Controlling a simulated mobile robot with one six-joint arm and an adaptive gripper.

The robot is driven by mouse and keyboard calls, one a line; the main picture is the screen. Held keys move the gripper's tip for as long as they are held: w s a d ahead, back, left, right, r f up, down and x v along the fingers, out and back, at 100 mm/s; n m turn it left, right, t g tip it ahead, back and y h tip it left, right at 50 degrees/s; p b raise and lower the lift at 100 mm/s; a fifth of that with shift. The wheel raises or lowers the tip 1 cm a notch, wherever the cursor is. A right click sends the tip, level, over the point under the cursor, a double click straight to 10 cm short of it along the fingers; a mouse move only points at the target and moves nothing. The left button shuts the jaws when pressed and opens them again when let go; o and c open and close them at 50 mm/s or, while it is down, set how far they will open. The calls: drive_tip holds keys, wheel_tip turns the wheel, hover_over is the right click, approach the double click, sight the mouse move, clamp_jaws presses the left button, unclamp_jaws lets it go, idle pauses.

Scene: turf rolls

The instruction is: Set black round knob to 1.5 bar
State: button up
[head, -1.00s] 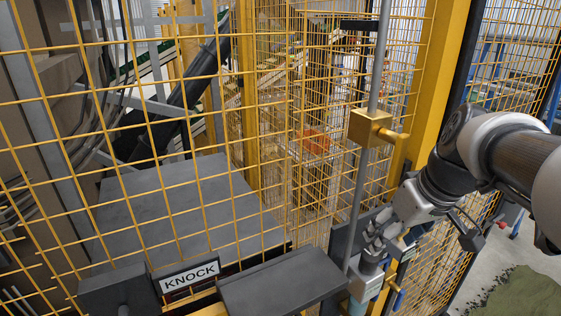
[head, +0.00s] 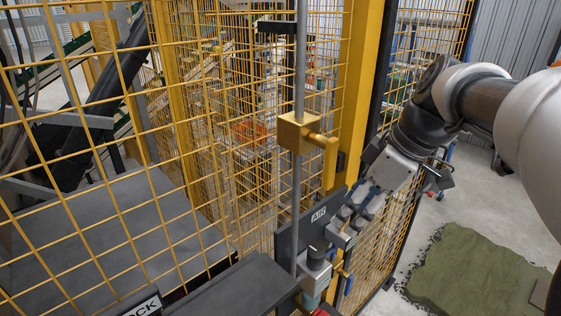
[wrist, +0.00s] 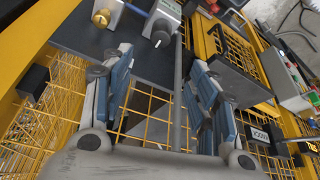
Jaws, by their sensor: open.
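My gripper (head: 345,225) is open and empty in front of the dark AIR panel (head: 286,240), pointing down and left. In the wrist view the fingers of my gripper (wrist: 160,60) stand wide apart, with a grey pole showing between them. The air unit (head: 315,276) sits below the fingers in the head view, with a dark round top that seems to be the black round knob (head: 316,257). In the wrist view a black round part with a white mark, likely the knob (wrist: 159,37), lies just beyond the fingertips. The scale and its setting are not readable.
A yellow mesh fence (head: 110,190) and yellow post (head: 352,90) stand around the panel. A brass block (head: 297,132) with a handle sits on the grey upright pole (head: 300,60). A dark ledge (head: 235,290) lies at the front. Open floor with green turf (head: 470,270) is at right.

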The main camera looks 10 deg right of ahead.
sight(317, 251)
drive_tip(key=b+x, duration=0.2)
drive_tip(key=x, duration=1.4)
drive_tip(key=shift+f+b, duration=0.3)
drive_tip(key=shift+f, duration=0.05)
drive_tip(key=c, duration=1.1)
